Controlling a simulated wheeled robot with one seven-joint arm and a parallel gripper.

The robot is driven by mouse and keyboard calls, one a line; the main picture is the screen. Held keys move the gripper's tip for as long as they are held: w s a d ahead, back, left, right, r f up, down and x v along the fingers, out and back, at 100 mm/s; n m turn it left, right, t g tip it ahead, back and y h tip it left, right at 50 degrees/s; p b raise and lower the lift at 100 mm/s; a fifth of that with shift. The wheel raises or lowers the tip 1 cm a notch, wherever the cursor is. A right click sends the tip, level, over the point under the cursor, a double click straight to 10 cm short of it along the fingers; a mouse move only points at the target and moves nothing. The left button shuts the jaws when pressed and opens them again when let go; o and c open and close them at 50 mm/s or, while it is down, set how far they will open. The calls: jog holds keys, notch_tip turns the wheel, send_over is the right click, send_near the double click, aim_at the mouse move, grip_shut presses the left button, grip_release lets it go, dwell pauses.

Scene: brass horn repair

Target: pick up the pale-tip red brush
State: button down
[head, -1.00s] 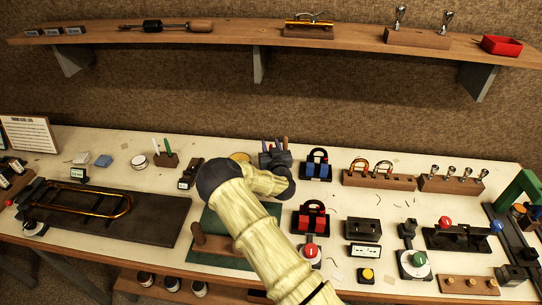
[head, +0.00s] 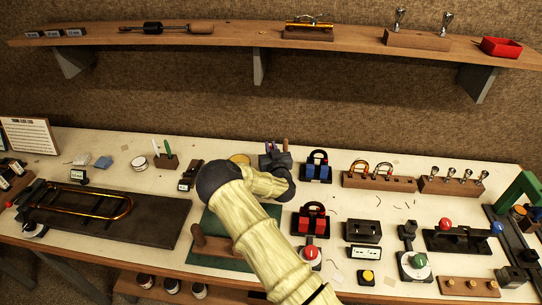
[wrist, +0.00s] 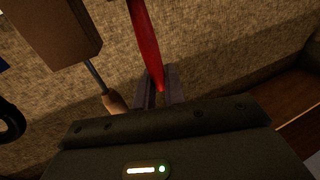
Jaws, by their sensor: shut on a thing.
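My gripper (wrist: 160,88) is shut on a red tapered handle, which I take to be the red brush (wrist: 146,45). In the wrist view the handle's narrow end lies between the jaws and the rest runs out of the top of the picture. No pale tip shows. In the head view my gripper (head: 276,158) is at the back of the bench, beyond the green mat; my arm and the jaws hide the brush there.
A brown block (wrist: 58,28) and a rod with a wooden end (wrist: 110,102) are beside the red handle. A blue and black piece (head: 317,168) stands right of my gripper. A holder with a green stick (head: 168,155) stands to the left. The wall shelf (head: 225,38) is above.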

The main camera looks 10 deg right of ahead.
jog(key=shift+r, duration=0.1)
notch_tip(320, 180, up, 10)
jog(key=shift+f+b, duration=0.1)
jog(key=shift+b, duration=1.1)
jog(key=shift+d, duration=0.1)
